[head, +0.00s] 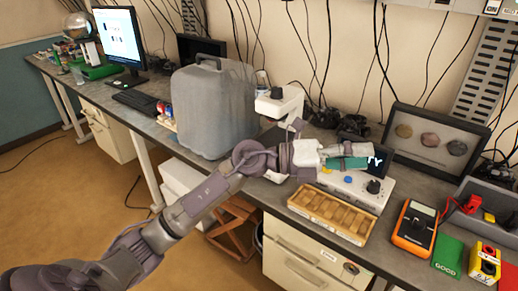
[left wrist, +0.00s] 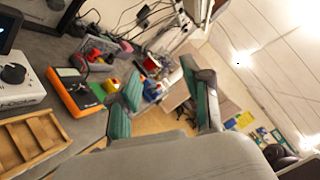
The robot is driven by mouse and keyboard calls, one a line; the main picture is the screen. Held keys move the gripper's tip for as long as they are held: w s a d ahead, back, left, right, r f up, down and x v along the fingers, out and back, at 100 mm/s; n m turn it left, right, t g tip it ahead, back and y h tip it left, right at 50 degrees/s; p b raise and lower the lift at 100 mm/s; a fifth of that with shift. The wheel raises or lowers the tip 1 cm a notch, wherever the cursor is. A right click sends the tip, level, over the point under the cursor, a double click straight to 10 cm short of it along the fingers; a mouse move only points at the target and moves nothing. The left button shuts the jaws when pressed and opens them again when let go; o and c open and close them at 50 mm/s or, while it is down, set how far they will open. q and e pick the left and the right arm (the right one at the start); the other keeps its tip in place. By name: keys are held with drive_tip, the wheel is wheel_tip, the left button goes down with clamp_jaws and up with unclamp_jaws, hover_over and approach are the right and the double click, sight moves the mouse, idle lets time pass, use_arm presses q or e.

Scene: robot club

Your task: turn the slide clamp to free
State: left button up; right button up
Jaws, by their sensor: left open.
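My left gripper (head: 358,157) reaches in over the bench, open and empty, with green finger pads. It hangs in front of a white instrument box (head: 345,190) with a dark screen and hides part of it. A black knob (head: 374,186) on the box's right front stays visible, a little below and right of the fingers. In the left wrist view the open gripper (left wrist: 162,82) points away from the box, and the knob (left wrist: 13,73) shows at the left edge. I cannot tell which part is the slide clamp, or read the knob's setting. My right gripper is out of view.
A wooden compartment tray (head: 335,214) lies in front of the box. An orange meter (head: 414,225) stands to its right, near a yellow box (head: 484,263). A white microscope-like stand (head: 278,105) and a large grey covered object (head: 213,105) are behind my arm. A framed display (head: 432,137) leans behind.

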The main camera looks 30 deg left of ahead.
use_arm(q)
drive_tip(key=w+a+g+y, duration=0.1)
drive_tip(key=a+g+y, duration=0.3)
drive_tip(key=a+y, duration=1.85)
drive_tip(key=w+a+f+h+p, duration=0.1)
drive_tip(key=f, duration=0.3)
drive_tip(key=w+a+f+h+p, duration=0.1)
drive_tip(key=w+a+f+h, duration=0.1)
drive_tip(key=f, duration=0.2)
drive_tip(key=w+a+f+h, duration=0.2)
drive_tip(key=f, duration=0.2)
drive_tip(key=shift+w+f+p, duration=0.2)
drive_tip(key=shift+p, duration=0.2)
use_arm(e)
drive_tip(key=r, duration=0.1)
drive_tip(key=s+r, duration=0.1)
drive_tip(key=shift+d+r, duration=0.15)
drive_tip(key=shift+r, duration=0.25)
use_arm(q)
drive_tip(key=shift+c, duration=0.4)
clamp_jaws()
